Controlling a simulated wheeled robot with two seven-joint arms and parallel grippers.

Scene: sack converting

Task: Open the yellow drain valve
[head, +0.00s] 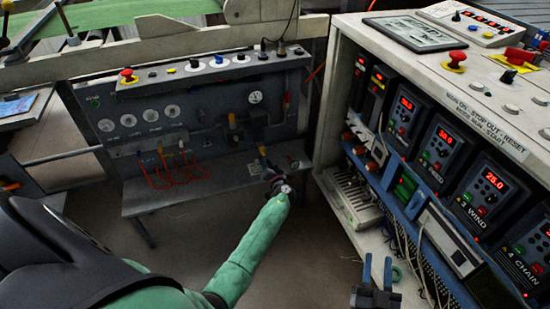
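A small yellow part (262,150), possibly the drain valve's handle, shows low on the grey pneumatic panel (190,88), below the dark air-treatment unit. Another small yellow part (231,120) sits higher and to the left. I cannot tell for sure which is the drain valve. My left gripper (268,170), at the end of the green-sleeved arm, is just below the lower yellow part. Contact and finger opening are too small and dark to tell.
The control cabinet (330,120) with red-digit displays fills the right side. A grey shelf (205,190) juts out under the panel, with red and yellow hoses (165,180) above it. A red emergency button (127,74) sits on the panel's top ledge. Floor is clear below the shelf.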

